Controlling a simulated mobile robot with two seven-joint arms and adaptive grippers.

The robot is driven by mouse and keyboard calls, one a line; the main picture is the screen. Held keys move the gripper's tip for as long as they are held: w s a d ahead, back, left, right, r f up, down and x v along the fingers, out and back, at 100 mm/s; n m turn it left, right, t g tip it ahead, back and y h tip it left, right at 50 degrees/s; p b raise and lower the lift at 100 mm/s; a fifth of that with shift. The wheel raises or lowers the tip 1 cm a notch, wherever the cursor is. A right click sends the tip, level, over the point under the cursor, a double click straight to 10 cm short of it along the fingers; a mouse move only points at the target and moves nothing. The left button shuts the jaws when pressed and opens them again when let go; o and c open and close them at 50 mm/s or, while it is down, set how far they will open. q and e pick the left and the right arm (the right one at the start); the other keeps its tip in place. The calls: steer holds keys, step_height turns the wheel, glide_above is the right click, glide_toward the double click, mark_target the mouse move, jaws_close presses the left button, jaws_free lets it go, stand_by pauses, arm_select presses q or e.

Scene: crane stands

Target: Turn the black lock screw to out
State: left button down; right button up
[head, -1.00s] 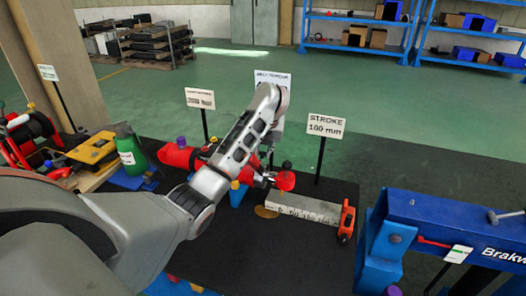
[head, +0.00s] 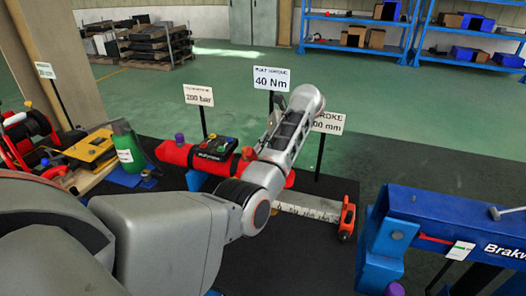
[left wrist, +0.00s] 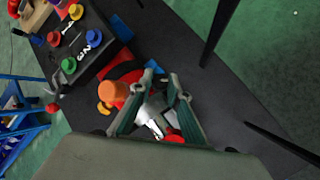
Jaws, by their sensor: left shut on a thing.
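A red cylinder (head: 175,153) lies across the black mat in the head view, with its right part behind my left arm. The black lock screw is hidden in the head view, behind that arm, and I cannot make it out clearly in the left wrist view. My left gripper is hidden in the head view. In the left wrist view my left gripper (left wrist: 161,82) has its fingers close together over the red and metal parts, shut on what seems to be the lock screw. The fingers cover most of it. My right gripper is not in view.
A dark box with coloured buttons (left wrist: 85,42) sits beside the gripper, and an orange knob (left wrist: 113,91) is close to one finger. Sign posts stand behind the cylinder. A scale bar (head: 308,210), orange device (head: 346,221) and blue frame (head: 440,215) are to the right.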

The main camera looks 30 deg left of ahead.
arm_select(q)
steer(key=shift+w+d+f+n+g+b, duration=0.15)
steer(key=shift+n+g+b, duration=0.15)
steer(key=shift+b, duration=0.15)
steer(key=shift+n+y+b, duration=0.3)
steer(key=shift+y, duration=0.1)
steer(key=shift+g, duration=0.3)
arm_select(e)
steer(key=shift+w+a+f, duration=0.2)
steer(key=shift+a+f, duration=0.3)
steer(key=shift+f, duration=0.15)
arm_select(q)
steer(key=c, duration=1.9)
jaws_free()
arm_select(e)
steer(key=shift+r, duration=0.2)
